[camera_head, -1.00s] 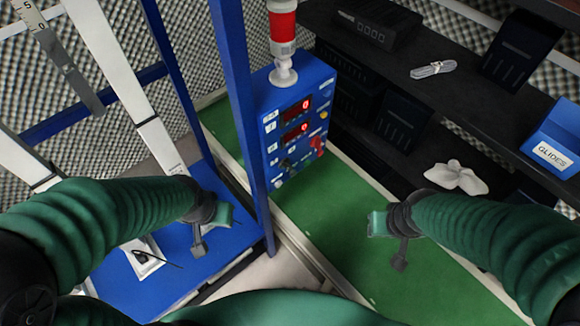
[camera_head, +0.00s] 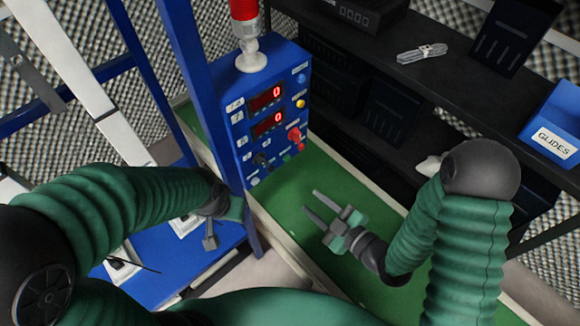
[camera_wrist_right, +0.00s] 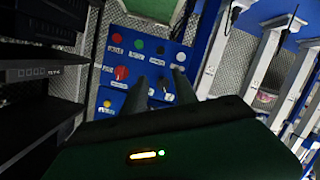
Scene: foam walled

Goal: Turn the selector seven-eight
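A blue control box (camera_head: 270,115) stands beside a blue post, with two lit red displays, labels, buttons and knobs on its face. A black selector knob (camera_head: 261,159) sits low on the face, and a red switch (camera_head: 295,137) is right of it. The labels are too small to read surely. The box face also shows in the right wrist view (camera_wrist_right: 148,64), with a large red knob (camera_wrist_right: 121,72). My right gripper (camera_head: 311,201) is open and empty, in front of and below the box, apart from it. My left gripper (camera_head: 210,238) hangs near the post; its fingers are unclear.
A green surface (camera_head: 325,185) lies under the box. Dark shelves (camera_head: 400,75) at the right hold black boxes, a bundled cable (camera_head: 422,53) and a blue GLIDES bin (camera_head: 556,130). The blue post (camera_head: 205,90) and white frame stand left of the box.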

